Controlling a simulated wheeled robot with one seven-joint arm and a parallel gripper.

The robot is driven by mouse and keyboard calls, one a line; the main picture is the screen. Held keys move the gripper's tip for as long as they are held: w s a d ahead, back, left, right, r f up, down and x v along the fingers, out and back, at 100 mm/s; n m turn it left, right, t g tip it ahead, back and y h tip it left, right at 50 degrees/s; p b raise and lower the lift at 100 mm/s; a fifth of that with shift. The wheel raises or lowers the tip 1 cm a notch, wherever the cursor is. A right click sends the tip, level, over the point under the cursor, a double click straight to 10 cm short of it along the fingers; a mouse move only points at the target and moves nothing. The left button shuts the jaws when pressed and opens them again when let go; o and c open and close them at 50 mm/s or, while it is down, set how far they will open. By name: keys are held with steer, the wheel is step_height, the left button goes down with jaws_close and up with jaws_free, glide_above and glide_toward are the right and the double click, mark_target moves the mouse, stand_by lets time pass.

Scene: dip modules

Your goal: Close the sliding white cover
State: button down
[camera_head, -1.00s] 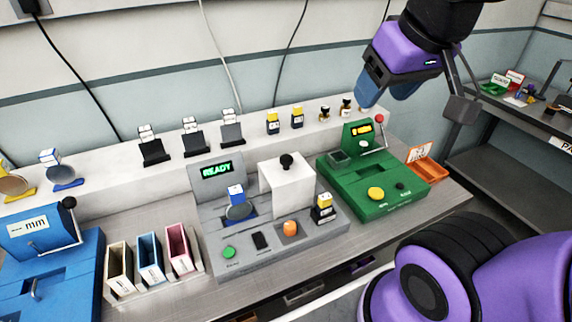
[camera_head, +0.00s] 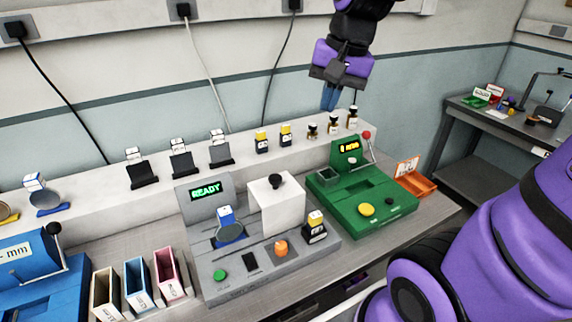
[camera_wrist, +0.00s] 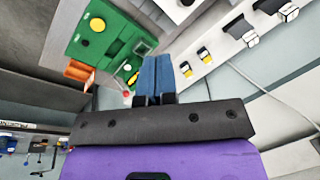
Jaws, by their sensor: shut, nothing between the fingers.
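The white cover (camera_head: 275,207) is a box with a black knob (camera_head: 275,181) on top. It stands on the right part of the grey machine (camera_head: 215,265), whose screen reads READY. To its left, a round grey-blue dish with a blue-and-white block (camera_head: 226,222) sits uncovered on the machine. My gripper (camera_head: 328,98) is up behind the bench, right of the cover and well above it, pointing down. Its blue fingers are together and empty, as the wrist view (camera_wrist: 157,75) also shows. The cover's lower edge and rails are partly hidden.
The green machine (camera_head: 362,200) with a red-tipped lever stands right of the grey one. An orange tray (camera_head: 415,184) is beyond it. Small bottles (camera_head: 332,124) and black stands (camera_head: 181,163) line the raised shelf. Coloured bins (camera_head: 137,283) and a blue machine (camera_head: 45,285) are at left. Air above the bench is clear.

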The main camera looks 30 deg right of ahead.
steer(key=w+d+f+m+g+y, duration=0.2)
steer(key=w+d+f+m+g, duration=0.15)
steer(key=w+f+m, duration=0.6)
steer(key=n, duration=0.1)
glide_above(286, 181)
steer(key=d, duration=0.1)
steer(key=shift+t+y, duration=0.25)
steer(key=shift+y, duration=0.05)
step_height(286, 181, down, 10)
steer(key=shift+w+f, duration=0.15)
steer(key=shift+a, duration=0.4)
steer(key=a, duration=1.4)
steer(key=shift+a, duration=0.15)
